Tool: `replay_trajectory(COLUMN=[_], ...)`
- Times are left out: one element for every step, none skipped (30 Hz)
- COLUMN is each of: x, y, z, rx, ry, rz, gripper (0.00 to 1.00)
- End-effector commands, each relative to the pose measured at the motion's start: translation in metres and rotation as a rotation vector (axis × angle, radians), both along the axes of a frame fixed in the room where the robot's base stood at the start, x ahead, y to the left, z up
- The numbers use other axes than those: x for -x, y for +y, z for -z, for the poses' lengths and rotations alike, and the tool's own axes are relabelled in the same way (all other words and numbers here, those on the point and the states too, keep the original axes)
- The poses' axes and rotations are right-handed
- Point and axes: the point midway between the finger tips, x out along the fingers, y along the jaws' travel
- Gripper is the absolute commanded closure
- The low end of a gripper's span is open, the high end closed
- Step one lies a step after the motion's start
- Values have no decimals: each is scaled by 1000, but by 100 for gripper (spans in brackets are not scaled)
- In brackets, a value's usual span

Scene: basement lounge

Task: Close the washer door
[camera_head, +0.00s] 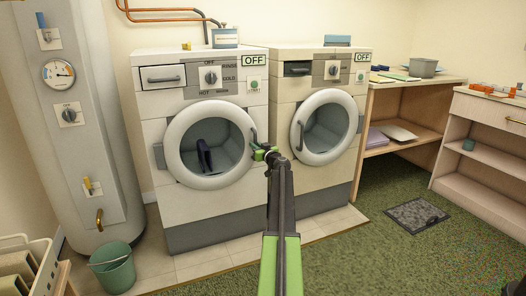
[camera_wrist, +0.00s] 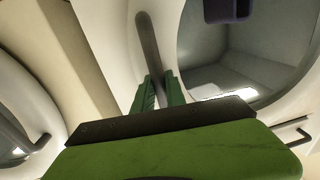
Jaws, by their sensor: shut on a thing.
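The washer (camera_head: 205,210) is the left of two white front-loading machines, with a dial marked HOT, COLD and RINSE. Its round door (camera_head: 180,120) has a pale ring, a grey glass middle, a hinge at the left and a dark bar handle (camera_head: 252,136) at the right. The door sits close to the front; I cannot tell whether it is fully flush. A dark blue thing (camera_head: 204,156) shows in the round window. My gripper (camera_head: 263,153) is at the handle's lower end. In the wrist view, my green fingers (camera_wrist: 157,92) are shut around the handle bar (camera_wrist: 147,40).
A second machine (camera_head: 325,185) with a round door stands close on the right. A tank (camera_head: 75,150) and a green bucket (camera_head: 113,268) are at the left. A wooden shelf (camera_head: 400,135) stands at the right. The green carpet in front is mostly open, with a grey mat (camera_head: 417,214).

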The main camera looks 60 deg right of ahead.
Motion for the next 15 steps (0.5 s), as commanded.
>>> replay_trajectory(x=[-6,-8,-11,-12,-13,-14,-14,-14,-15,-15,-15,-15,-15,-15,-16], y=[-6,-7,-7,-7,-7,-7,-6,-6,-6,-6,-5,-5,-5,-5,-5], z=[0,0,0,0,0,0,0,0,0,0,0,0,0,0,0], rx=[-1,-1,-1,-1,-1,0,0,0,0,0,0,0,0,0,0], ry=[0,0,0,0,0,-1,-1,-1,-1,-1,-1,-1,-1,-1,-1], rz=[1,1,1,2,2,2,3,3,3,3,4,4,4,5,4], gripper=[100,100,100,100,100,100,100,100,100,100,100,100,83,79,73])
